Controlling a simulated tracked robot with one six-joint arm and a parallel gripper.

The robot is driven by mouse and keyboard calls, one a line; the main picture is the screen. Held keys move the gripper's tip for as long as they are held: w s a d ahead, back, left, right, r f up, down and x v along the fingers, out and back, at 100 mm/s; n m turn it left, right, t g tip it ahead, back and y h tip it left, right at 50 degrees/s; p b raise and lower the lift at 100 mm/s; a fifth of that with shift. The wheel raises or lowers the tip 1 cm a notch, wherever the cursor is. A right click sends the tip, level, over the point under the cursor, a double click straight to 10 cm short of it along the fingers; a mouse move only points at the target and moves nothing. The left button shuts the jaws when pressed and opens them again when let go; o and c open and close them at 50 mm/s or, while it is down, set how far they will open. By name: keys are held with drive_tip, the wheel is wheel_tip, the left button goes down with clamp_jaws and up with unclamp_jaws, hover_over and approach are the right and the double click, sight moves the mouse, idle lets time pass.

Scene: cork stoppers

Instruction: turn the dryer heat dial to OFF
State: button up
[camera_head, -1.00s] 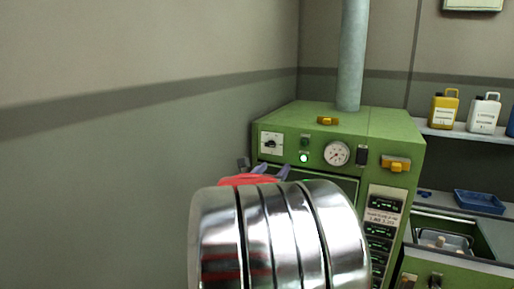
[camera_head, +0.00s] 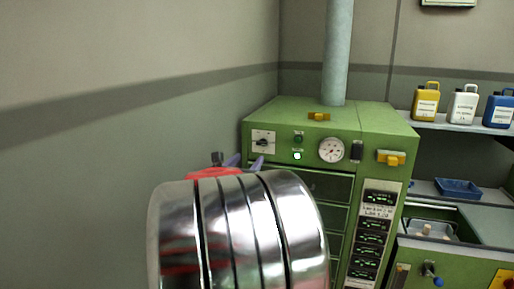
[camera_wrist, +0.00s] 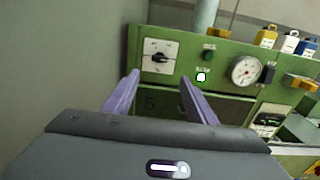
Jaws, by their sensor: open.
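The green dryer (camera_head: 335,118) stands in the corner. Its heat dial (camera_head: 263,142) is a black knob on a white plate at the upper left of the front panel. The dial also shows in the wrist view (camera_wrist: 159,57), with its knob lying roughly sideways; the plate markings are too small to read. My gripper (camera_wrist: 159,86) is open and empty, its two purple fingers pointing at the panel, below the dial in the picture and apart from it. In the head view my silver arm hides most of the gripper; only the finger ends show.
Right of the dial are a green button, a lit lamp (camera_head: 297,156) and a round gauge (camera_head: 331,149). Yellow latches (camera_head: 391,158) stick out from the dryer. A grey wall rises close on the left. Canisters (camera_head: 463,104) stand on a shelf at right.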

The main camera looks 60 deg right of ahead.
sight(261, 145)
drive_tip(key=d, duration=0.4)
drive_tip(key=w+d, duration=0.1)
drive_tip(key=d, duration=0.4)
drive_tip(key=w+d, duration=0.1)
drive_tip(key=d, duration=0.3)
drive_tip(key=shift+w+d, duration=0.1)
drive_tip(key=shift+d, duration=0.2)
drive_tip(key=shift+c, duration=0.6)
drive_tip(key=c, duration=1)
drive_tip(key=shift+o, duration=0.2)
